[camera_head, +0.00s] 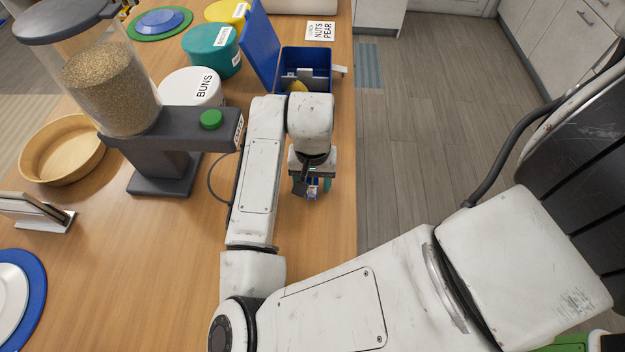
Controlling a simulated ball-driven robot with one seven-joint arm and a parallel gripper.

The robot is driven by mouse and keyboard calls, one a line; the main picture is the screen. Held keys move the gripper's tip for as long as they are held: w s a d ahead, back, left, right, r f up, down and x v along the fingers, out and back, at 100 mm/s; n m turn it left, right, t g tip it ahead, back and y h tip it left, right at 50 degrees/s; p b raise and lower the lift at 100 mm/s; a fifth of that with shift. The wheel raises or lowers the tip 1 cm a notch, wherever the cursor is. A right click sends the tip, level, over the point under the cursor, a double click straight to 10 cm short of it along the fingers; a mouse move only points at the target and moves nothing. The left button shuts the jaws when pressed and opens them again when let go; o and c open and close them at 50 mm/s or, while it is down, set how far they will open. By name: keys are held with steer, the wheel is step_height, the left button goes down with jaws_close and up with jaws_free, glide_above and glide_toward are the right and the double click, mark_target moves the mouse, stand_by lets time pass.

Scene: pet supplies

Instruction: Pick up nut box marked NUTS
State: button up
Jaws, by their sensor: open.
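My gripper (313,188) hangs low over the right edge of the wooden table, pointing down, with its jaws open. No other box marked NUTS is visible. An open blue lunch box (322,60) stands beyond the gripper, its lid raised on the left and something yellow (298,86) inside.
A card reading NUTS PEAR (320,31) lies behind the lunch box. A white BUNS tub (188,88), teal tub (210,48) and yellow tub (228,11) stand left of it. A grain dispenser (107,85) and wooden bowl (62,150) are farther left. The front table is mostly clear.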

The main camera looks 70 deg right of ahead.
steer(key=shift+c, duration=0.2)
steer(key=c, duration=1)
steer(key=shift+r, duration=0.1)
